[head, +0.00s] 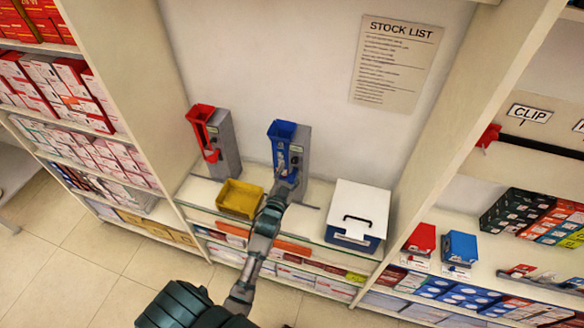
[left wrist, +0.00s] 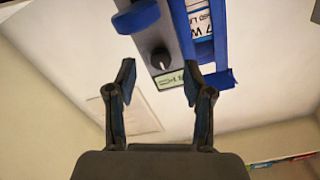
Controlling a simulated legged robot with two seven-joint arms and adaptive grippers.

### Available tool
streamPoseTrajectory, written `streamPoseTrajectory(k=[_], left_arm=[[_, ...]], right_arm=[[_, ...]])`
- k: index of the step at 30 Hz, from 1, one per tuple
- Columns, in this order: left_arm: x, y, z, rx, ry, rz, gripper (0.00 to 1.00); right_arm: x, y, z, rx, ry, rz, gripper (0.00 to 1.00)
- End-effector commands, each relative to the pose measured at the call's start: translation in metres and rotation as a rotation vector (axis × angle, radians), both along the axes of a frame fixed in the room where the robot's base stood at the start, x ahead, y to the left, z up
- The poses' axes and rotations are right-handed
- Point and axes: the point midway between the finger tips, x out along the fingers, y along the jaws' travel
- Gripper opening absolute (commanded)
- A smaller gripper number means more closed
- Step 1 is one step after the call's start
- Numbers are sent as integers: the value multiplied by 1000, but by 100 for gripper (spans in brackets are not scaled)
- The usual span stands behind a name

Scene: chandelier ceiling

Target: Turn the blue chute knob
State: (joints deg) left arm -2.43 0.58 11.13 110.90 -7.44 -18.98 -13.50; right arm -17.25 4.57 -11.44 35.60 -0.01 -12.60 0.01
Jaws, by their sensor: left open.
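The blue chute (head: 281,132) stands on the counter against the back wall, with a grey housing (head: 304,146) on its right side. In the left wrist view the grey housing (left wrist: 152,46) carries a dark round knob (left wrist: 160,58) with a pale label below it. The blue chute body (left wrist: 203,50) is beside it on the right. My left gripper (head: 289,179) is in front of the lower part of the chute unit and partly hides it. In the left wrist view the gripper (left wrist: 158,82) is open and empty, its fingertips apart with the knob showing above and between them. My right gripper is in neither view.
A red chute unit (head: 201,118) stands to the left. A yellow bin (head: 240,198) sits on the counter left of my gripper. A white and blue box with a handle (head: 358,207) stands to the right. A stock list (head: 397,62) hangs on the wall. Stocked shelves flank both sides.

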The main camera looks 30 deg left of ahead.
Motion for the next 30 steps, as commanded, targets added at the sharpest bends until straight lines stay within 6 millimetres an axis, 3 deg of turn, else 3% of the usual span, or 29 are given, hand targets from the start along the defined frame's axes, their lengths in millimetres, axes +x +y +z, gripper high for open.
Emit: streamPoseTrajectory(k=[6, 12, 30], left_arm=[[-48, -11, -3, -2, 6, 0, 52], [-73, -17, -3, -2, 7, 1, 52], [-77, -18, -3, -2, 6, 0, 52]], right_arm=[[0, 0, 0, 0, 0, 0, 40], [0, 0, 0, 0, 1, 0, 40], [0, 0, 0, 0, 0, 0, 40]])
